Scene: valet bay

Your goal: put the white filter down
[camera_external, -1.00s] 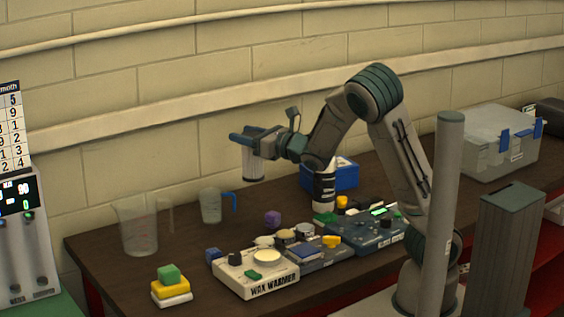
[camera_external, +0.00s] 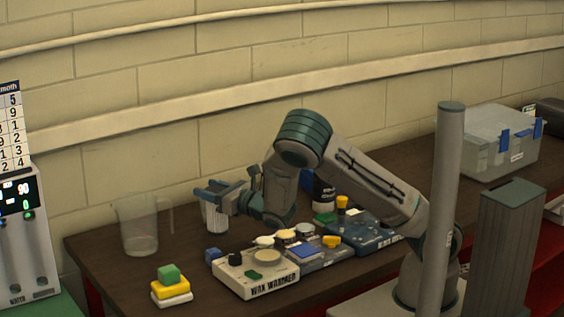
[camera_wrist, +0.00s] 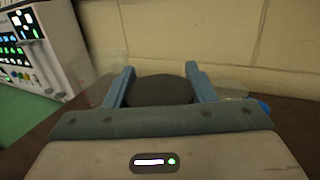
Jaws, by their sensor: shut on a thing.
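My gripper (camera_external: 212,191) is shut on the white filter (camera_external: 215,217), a pale ribbed cylinder that hangs upright below the jaws. In the wrist view, the filter's dark round top (camera_wrist: 158,90) sits between the two blue fingers. The filter is low over the back of the brown table; I cannot tell whether its bottom touches the surface. A clear jug with a blue handle is mostly hidden by the filter and gripper in the external view; a bit of blue (camera_wrist: 263,107), probably its handle, shows right of the fingers in the wrist view.
A clear beaker (camera_external: 138,226) stands left of the filter. The wax warmer (camera_external: 257,283) and other units with knobs lie in front and to the right. Stacked green, yellow and white blocks (camera_external: 170,286) sit at the front left. The wall (camera_external: 120,160) is close behind.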

